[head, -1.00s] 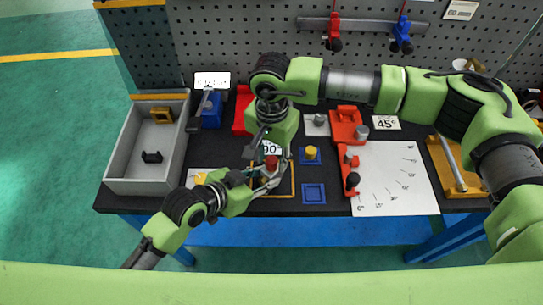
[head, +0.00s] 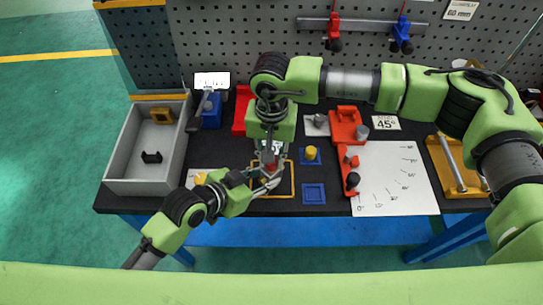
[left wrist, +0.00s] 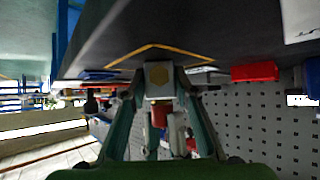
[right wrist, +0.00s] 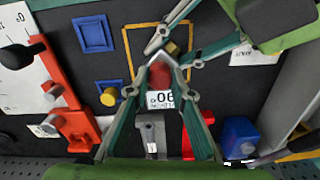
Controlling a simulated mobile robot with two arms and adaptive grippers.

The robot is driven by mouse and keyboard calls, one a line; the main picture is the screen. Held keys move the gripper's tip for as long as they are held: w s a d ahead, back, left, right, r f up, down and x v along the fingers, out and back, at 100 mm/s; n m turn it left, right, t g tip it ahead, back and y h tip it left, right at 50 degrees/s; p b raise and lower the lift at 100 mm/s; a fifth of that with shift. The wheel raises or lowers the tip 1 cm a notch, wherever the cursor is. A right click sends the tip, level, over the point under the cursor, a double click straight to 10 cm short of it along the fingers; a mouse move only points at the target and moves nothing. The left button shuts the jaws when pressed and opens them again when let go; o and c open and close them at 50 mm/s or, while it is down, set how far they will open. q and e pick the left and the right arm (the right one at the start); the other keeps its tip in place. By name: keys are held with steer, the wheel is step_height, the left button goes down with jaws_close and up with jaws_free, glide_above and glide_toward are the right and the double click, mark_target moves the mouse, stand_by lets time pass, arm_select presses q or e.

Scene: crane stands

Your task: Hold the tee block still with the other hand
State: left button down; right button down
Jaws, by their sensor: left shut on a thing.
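In the head view the grippers hide most of both parts.
The yellow-outlined square (head: 284,193) lies under the grippers. A blue tray (head: 313,194) and a yellow knob (head: 311,153) are right of it. Red fixtures (head: 347,125) and a white angle sheet (head: 405,185) lie farther right. A grey bin (head: 116,160) stands left.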

steer(key=m, duration=0.4)
steer(key=shift+m, duration=0.6)
steer(key=m, duration=0.3)
steer(key=shift+m, duration=1.1)
steer(key=shift+m, duration=1)
steer(key=m, duration=0.3)
steer(key=shift+f, duration=0.1)
